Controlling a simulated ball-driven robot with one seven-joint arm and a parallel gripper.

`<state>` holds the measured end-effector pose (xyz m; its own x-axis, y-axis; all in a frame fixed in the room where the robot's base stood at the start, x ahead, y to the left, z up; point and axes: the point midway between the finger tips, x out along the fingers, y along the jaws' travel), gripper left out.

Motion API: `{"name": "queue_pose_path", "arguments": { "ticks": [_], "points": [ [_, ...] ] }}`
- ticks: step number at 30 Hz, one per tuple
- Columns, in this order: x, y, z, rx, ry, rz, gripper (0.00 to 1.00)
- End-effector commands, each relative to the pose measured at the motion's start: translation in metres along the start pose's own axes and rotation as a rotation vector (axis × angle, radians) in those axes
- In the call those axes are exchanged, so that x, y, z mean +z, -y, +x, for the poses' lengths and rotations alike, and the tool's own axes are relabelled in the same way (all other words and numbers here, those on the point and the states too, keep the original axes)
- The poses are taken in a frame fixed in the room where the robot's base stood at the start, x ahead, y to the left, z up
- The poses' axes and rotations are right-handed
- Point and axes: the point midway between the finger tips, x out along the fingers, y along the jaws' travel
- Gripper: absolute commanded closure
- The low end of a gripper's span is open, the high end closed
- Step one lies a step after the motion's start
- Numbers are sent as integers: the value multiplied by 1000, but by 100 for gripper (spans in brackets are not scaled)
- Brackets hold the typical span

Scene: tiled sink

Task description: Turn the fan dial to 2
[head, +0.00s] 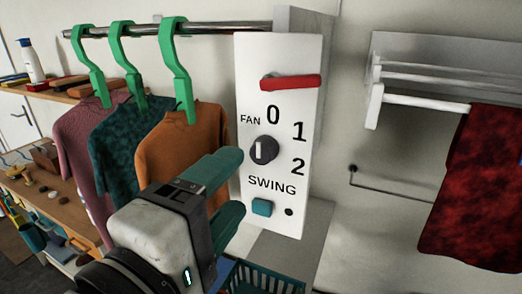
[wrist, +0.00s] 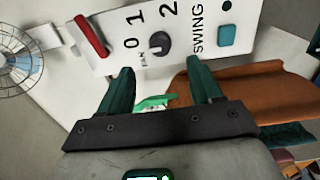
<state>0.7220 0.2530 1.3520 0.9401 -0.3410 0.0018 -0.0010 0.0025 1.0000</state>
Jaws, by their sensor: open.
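The fan dial (head: 264,150) is a dark round knob on a white panel (head: 250,80), beside the word FAN. The numbers 0, 1 and 2 curve around its upper and right side. A short white mark shows upright on its face in the head view, but I cannot tell surely which number it marks. My gripper (head: 237,183) is open and empty, with teal fingers to the left of the panel, apart from the dial. In the wrist view, the dial (wrist: 159,43) lies beyond the gap between the fingertips (wrist: 163,74).
A red bar handle (head: 290,82) sticks out above the numbers. A teal swing button (head: 262,207) sits below the dial. Shirts on green hangers (head: 180,75) hang close left of the panel. A towel rack (head: 440,85) with a dark red towel (head: 475,190) is at right.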

Motion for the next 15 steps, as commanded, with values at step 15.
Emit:
{"name": "queue_pose_path", "arguments": {
  "ticks": [15],
  "points": [
    [0, 0, 76, -2, 2, 1, 36]
  ]
}}
